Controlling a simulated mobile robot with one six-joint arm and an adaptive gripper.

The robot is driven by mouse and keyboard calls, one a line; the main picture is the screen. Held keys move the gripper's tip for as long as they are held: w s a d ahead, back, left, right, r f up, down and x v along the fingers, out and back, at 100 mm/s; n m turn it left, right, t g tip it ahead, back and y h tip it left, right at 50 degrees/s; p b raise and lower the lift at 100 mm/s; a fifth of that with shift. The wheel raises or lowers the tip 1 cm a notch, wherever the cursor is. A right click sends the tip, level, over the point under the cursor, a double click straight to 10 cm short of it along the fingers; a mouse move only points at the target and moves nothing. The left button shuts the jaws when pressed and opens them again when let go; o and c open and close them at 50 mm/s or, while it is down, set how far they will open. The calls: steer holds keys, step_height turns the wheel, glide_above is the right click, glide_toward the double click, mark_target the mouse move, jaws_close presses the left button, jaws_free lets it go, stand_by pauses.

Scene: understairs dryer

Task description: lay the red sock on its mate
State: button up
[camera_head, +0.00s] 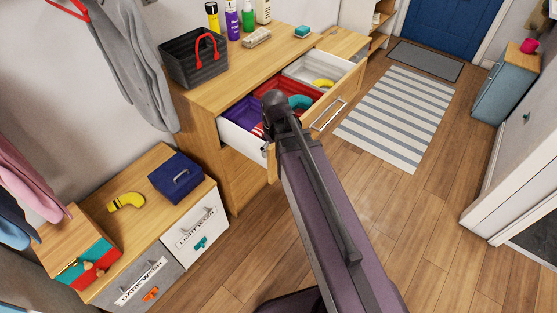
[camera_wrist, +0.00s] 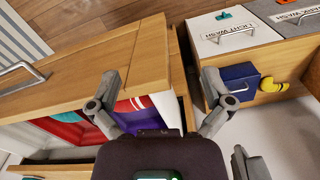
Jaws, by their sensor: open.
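A red sock with white (camera_wrist: 134,103) lies in the purple-lined part (camera_wrist: 146,114) of the open drawer in the wrist view. In the head view a bit of red-and-white sock (camera_head: 258,129) shows there, partly hidden by my arm. A teal sock (camera_head: 299,102) lies in the red-lined part and a yellow sock (camera_head: 324,83) in the white part. My gripper (camera_wrist: 160,80) is open and empty above the drawer's near end, its fingers spread on either side. I cannot make out a second red sock clearly.
The drawer front (camera_head: 335,105) stands out from the wooden dresser. A black basket (camera_head: 193,62) with a red handle and several bottles stand on top. A low bench holds a navy box (camera_head: 177,177), a yellow sock (camera_head: 127,201) and a teal-and-red box (camera_head: 87,266).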

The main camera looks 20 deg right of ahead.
steer(key=s+m, duration=0.4)
steer(key=shift+s+a, duration=0.1)
steer(key=shift+s, duration=0.3)
step_height(320, 180, up, 6)
steer(key=p, duration=0.6)
steer(key=shift+r, duration=0.25)
